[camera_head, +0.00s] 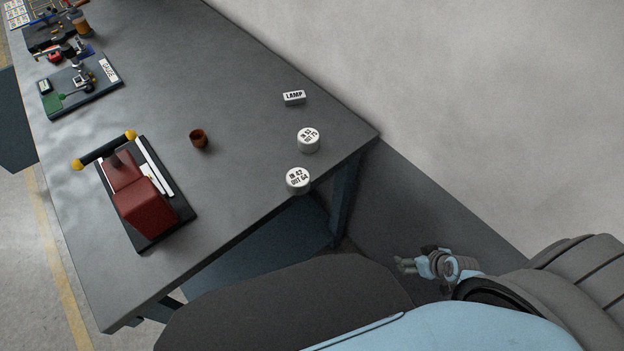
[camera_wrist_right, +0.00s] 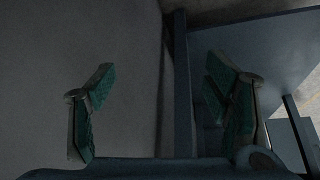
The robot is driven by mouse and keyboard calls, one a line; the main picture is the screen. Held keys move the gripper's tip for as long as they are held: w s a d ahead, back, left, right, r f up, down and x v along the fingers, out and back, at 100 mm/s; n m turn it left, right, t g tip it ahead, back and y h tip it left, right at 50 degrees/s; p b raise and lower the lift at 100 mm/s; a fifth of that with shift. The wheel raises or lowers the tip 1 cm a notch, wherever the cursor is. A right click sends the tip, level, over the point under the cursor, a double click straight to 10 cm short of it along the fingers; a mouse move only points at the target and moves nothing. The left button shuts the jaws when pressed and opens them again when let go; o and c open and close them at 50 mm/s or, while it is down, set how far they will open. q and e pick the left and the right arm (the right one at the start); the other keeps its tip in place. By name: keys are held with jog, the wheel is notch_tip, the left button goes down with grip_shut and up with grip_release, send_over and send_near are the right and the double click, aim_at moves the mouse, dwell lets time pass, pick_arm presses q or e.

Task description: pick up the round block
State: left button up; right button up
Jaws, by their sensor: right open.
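Two round white blocks with black print stand on the grey table near its right end. One round block (camera_head: 308,140) reads roughly "IN 52 OUT 75"; the other round block (camera_head: 298,180) reads roughly "IN 42 OUT 64" and stands close to the table edge. My right gripper (camera_head: 404,264) is low beyond the table's right end, apart from both blocks. In the right wrist view its green-padded fingers (camera_wrist_right: 160,88) are spread with nothing between them. My left gripper is not in view.
A small copper-brown coil or cup (camera_head: 199,139), a white "LAMP" block (camera_head: 294,98) and a red device on a black base (camera_head: 143,205) are on the table (camera_head: 235,95). A gauge fixture (camera_head: 80,88) is farther left. A pale wall (camera_head: 430,80) runs along the right.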

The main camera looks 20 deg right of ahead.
jog(key=w+r+n+t+y+b, duration=0.2)
jog(key=w+r+t+y, duration=0.1)
jog(key=w+r, duration=0.6)
jog(key=n+y+b, duration=0.2)
jog(key=n+y, duration=0.6)
jog(key=y, duration=0.1)
send_near(298, 177)
jog(key=shift+g, duration=0.3)
jog(key=p+x, duration=0.1)
jog(key=x, duration=0.6)
jog(key=shift+w+a+r+p, duration=0.15)
jog(key=shift+w+p, duration=0.1)
jog(key=shift+p, duration=0.15)
jog(key=shift+w+a+f, duration=0.2)
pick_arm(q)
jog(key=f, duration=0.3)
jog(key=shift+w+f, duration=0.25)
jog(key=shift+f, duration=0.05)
pick_arm(e)
jog(key=c, duration=1.4)
